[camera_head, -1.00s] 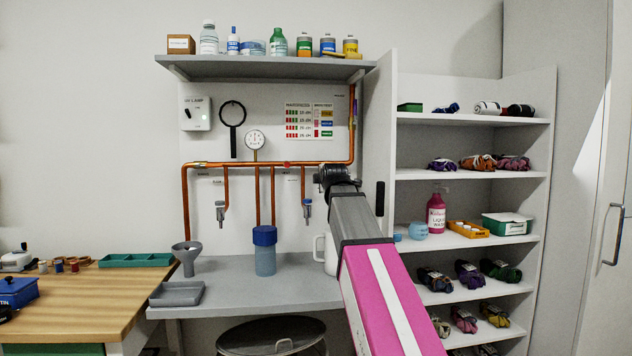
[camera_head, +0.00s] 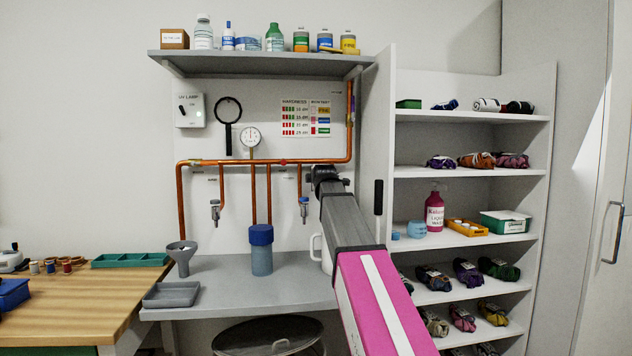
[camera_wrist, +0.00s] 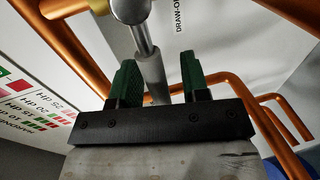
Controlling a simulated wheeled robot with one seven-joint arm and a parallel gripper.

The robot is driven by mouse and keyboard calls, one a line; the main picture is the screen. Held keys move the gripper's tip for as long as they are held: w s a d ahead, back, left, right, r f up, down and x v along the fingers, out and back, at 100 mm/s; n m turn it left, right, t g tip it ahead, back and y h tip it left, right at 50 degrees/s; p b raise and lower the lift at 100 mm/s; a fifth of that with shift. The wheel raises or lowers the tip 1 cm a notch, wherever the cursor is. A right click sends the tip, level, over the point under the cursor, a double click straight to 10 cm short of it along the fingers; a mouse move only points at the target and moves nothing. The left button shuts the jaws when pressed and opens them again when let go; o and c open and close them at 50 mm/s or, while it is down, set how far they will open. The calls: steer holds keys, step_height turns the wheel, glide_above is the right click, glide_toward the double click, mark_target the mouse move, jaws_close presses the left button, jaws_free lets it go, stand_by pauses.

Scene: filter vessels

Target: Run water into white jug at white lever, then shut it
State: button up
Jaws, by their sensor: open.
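The white jug (camera_head: 317,247) stands on the grey bench, its handle to the left and its right part hidden behind my arm. Two small taps hang from the copper pipes: a left one (camera_head: 215,210) and a right one (camera_head: 304,208), left of my arm and above the jug's left side. My gripper (camera_wrist: 158,70) shows in the wrist view with two green fingers apart. A pale grey rod (camera_wrist: 151,72) below a round metal fitting (camera_wrist: 130,9) lies in line with the gap; I cannot tell its depth. No white lever is clearly distinguishable. In the head view my fingers are hidden.
Copper pipes (camera_wrist: 67,49) run close to my gripper. A blue-capped vessel (camera_head: 261,258), a funnel (camera_head: 183,258) and a grey tray (camera_head: 171,295) stand on the bench (camera_head: 225,295). A shelf unit (camera_head: 470,176) is at the right.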

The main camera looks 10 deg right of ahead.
steer(key=shift+w, duration=0.35)
jaws_close()
steer(key=shift+d+r+m+y, duration=0.2)
steer(key=shift+r+m+y, duration=0.2)
steer(key=shift+r+m, duration=0.6)
steer(key=shift+d+r+m+y, duration=0.15)
steer(key=shift+r+m+y, duration=0.35)
steer(key=shift+m, duration=0.9)
steer(key=shift+r, duration=0.1)
jaws_free()
steer(key=shift+r, duration=0.1)
